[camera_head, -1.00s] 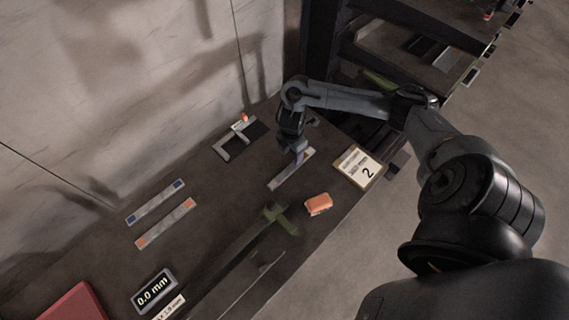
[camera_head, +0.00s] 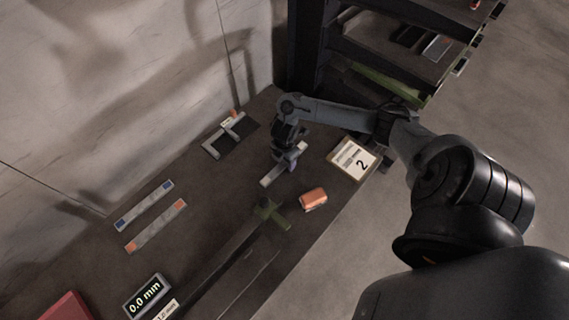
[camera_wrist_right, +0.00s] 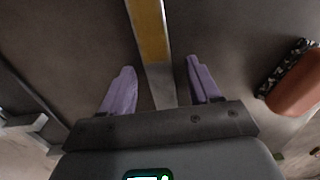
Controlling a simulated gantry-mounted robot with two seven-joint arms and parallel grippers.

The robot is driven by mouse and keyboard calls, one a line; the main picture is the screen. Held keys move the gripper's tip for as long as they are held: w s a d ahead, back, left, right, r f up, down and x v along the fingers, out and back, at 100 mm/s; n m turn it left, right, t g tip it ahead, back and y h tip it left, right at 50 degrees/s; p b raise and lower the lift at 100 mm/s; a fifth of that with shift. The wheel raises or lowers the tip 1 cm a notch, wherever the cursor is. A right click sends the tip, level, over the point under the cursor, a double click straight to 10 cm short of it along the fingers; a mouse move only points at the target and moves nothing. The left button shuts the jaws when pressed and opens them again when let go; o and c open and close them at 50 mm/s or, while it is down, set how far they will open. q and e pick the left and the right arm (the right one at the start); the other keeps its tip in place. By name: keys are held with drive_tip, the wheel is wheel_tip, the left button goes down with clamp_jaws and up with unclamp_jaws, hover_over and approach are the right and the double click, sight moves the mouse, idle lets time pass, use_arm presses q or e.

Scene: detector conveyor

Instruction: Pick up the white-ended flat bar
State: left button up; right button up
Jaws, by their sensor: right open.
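A pale flat bar (camera_head: 270,180) lies on the dark table under my right gripper (camera_head: 288,160), which hides part of it in the head view. In the right wrist view the bar (camera_wrist_right: 149,32) shows a yellow stretch and a greyer part running between the fingers; its ends are out of view or hidden, so I cannot tell their colour. My right gripper (camera_wrist_right: 160,66) is open, its purple fingers apart on either side of the bar with a gap to each. My left gripper is not in view.
An orange block (camera_head: 313,198) and a green-ended tool (camera_head: 268,211) lie nearby. A blue-ended bar (camera_head: 144,206) and an orange-ended bar (camera_head: 156,226) lie left. A "2" card (camera_head: 352,160), a grey U-shaped frame (camera_head: 211,149) and a display (camera_head: 147,295) are on the table.

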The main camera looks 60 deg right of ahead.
clamp_jaws()
idle(0.3)
drive_tip(key=shift+w+r, duration=0.1)
idle(0.4)
